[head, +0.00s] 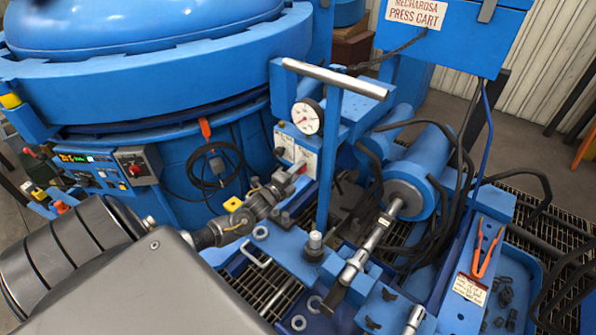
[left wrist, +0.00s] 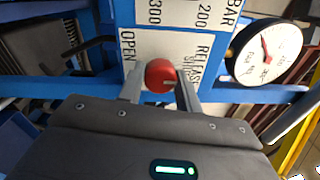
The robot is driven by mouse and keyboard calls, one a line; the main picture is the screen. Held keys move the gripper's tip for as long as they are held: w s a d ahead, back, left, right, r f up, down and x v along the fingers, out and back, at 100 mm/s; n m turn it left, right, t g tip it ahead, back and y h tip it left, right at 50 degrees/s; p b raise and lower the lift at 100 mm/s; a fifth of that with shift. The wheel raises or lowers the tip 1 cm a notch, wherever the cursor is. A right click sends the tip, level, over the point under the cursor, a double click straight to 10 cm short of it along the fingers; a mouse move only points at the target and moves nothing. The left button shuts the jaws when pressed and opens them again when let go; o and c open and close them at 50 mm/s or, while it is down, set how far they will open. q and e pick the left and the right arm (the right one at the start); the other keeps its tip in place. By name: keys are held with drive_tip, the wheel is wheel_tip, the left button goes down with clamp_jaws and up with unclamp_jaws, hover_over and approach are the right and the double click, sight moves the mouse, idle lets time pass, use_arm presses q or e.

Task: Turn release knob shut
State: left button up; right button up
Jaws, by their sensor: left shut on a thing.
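The release knob (left wrist: 160,76) is a round red knob in the middle of the left wrist view, in front of a white label plate (left wrist: 150,45) reading OPEN on the left and RELEASE, with partly hidden words, on the right. My left gripper (left wrist: 159,82) has one finger on each side of the knob and is shut on it. In the head view my left gripper (head: 297,169) reaches in from the lower left to the plate (head: 291,146) under the gauge; the knob is hidden there. My right gripper is not in view.
A white pressure gauge (head: 307,117) sits just above the plate, near my gripper. A metal handle bar (head: 335,78) crosses above it, and a blue post (head: 329,160) stands to the right. Orange-handled pliers (head: 487,247) lie on the cart at right. Cables hang around the cylinder.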

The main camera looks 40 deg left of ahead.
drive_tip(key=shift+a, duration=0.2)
use_arm(q)
drive_tip(key=o, duration=1)
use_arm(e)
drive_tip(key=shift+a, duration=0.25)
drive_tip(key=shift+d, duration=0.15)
use_arm(q)
drive_tip(key=s, duration=1)
drive_tip(key=shift+s+f+b, duration=0.2)
drive_tip(key=shift+s+b, duration=0.2)
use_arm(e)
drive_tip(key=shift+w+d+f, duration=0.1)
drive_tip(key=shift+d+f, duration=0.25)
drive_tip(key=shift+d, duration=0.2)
use_arm(q)
drive_tip(key=shift+d, duration=0.1)
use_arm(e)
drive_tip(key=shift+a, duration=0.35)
